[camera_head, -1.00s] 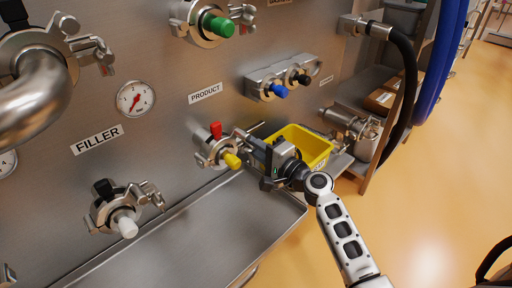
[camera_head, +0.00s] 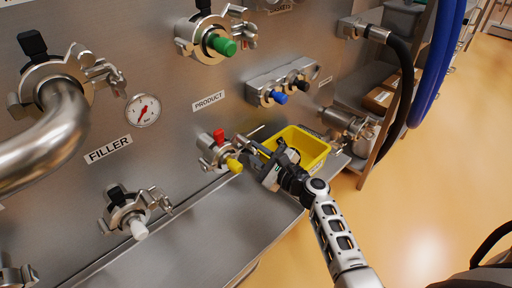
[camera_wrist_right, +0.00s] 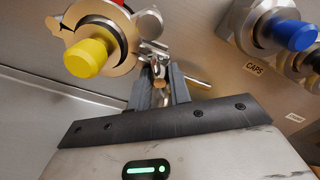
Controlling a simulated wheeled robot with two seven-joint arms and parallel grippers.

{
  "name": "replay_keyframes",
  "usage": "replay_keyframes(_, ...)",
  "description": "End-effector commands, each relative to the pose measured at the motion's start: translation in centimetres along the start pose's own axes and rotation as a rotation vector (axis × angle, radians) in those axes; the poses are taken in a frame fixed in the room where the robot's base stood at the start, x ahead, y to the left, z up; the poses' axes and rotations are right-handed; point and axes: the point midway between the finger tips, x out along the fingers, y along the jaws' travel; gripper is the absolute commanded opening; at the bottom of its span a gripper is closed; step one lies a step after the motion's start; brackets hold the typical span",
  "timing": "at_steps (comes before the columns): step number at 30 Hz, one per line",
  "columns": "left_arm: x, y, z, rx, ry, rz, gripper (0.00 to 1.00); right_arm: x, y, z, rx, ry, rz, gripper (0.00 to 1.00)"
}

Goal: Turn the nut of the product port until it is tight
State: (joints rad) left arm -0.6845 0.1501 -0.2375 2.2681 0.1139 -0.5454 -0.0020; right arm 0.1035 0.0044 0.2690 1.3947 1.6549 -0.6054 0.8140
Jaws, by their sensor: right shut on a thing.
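The product port (camera_head: 212,148) is a steel clamp on the panel below the PRODUCT label, with a red knob (camera_head: 218,135) on top and a yellow cap (camera_head: 234,165) in front. My right gripper (camera_head: 252,148) is at the right side of this clamp. In the right wrist view its fingers (camera_wrist_right: 160,88) are shut on the clamp's nut (camera_wrist_right: 158,72), which is mostly hidden between them. The yellow cap (camera_wrist_right: 87,57) is just left of the fingers there, apart from them. A thin steel rod sticks out beyond the fingers. My left gripper is not in view.
A yellow bin (camera_head: 305,146) stands close behind my right gripper. A steel ledge (camera_head: 215,225) runs below the ports. A holder with blue and black caps (camera_head: 272,88) is above right. A black hose (camera_head: 405,85) hangs at the right, with open floor beyond.

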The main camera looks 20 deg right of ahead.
Motion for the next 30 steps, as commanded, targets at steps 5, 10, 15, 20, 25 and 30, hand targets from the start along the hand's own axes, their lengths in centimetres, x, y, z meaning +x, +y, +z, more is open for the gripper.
replay_keyframes(5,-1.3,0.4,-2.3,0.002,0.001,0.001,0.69,0.3,-0.4,0.8,0.301,-0.006,-0.001,0.00)
replay_keyframes(10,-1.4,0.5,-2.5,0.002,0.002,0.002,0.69,0.3,-0.2,0.5,0.410,-0.009,-0.002,0.00)
replay_keyframes(15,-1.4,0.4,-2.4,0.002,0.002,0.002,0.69,0.3,-0.2,0.5,0.411,-0.010,-0.002,0.00)
replay_keyframes(20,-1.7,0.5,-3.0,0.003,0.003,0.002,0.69,0.3,-0.4,0.7,0.459,-0.010,-0.002,0.00)
replay_keyframes(25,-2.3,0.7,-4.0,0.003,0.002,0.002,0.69,0.3,-0.3,0.5,0.674,-0.008,-0.001,0.28)
replay_keyframes(30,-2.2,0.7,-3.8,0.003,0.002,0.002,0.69,0.3,-0.1,0.5,0.666,-0.011,0.002,0.31)
